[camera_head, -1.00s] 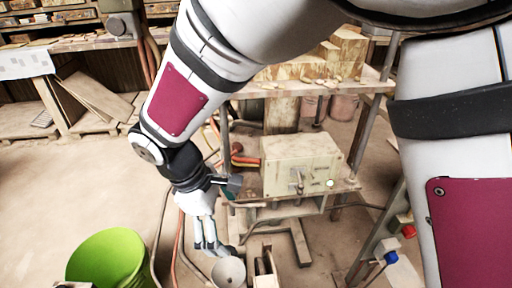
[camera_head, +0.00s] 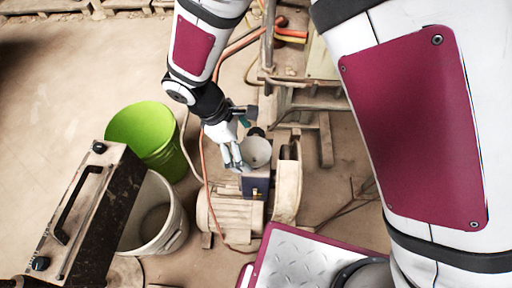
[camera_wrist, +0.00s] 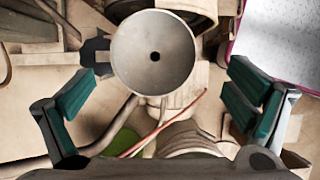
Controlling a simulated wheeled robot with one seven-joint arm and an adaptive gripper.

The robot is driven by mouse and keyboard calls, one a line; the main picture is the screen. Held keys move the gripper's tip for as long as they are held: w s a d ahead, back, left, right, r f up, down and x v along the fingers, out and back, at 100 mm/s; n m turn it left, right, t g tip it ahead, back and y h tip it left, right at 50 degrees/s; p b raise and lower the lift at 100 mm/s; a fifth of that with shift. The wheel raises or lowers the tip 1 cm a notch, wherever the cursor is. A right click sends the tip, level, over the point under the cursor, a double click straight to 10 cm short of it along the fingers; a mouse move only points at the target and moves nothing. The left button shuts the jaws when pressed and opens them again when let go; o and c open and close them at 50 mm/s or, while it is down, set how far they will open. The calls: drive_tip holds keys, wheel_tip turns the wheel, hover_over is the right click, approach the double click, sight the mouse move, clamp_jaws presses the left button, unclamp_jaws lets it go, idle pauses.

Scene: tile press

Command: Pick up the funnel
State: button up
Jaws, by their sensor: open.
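The funnel (camera_head: 257,151) is a pale grey round cone seen from above. It appears to sit on top of a small dark box (camera_head: 256,187) on the motor unit. In the wrist view the funnel (camera_wrist: 155,50) faces the camera, with a small dark hole at its centre. My gripper (camera_head: 236,163) is just left of the funnel in the head view. In the wrist view my gripper (camera_wrist: 165,85) has its green-padded fingers spread wide on both sides of the funnel, with nothing between the pads touching them. What supports the funnel underneath is mostly hidden.
A green bucket (camera_head: 147,132) and a white bucket (camera_head: 160,222) stand to the left. A dark case with a handle (camera_head: 85,215) is at lower left. The motor (camera_head: 232,215) lies below the funnel. Hoses and a metal stand (camera_head: 325,135) are close by.

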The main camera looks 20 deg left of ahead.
sight(259, 158)
drive_tip(key=shift+w+b+x, duration=0.2)
drive_tip(key=shift+b+x, duration=0.25)
drive_tip(key=shift+x, duration=0.9)
drive_tip(key=shift+w+b+x, duration=0.15)
drive_tip(key=shift+b+x, duration=0.3)
drive_tip(key=shift+x, duration=0.9)
drive_tip(key=shift+d+r, duration=0.1)
drive_tip(key=shift+r, duration=0.05)
drive_tip(key=c, duration=1.3)
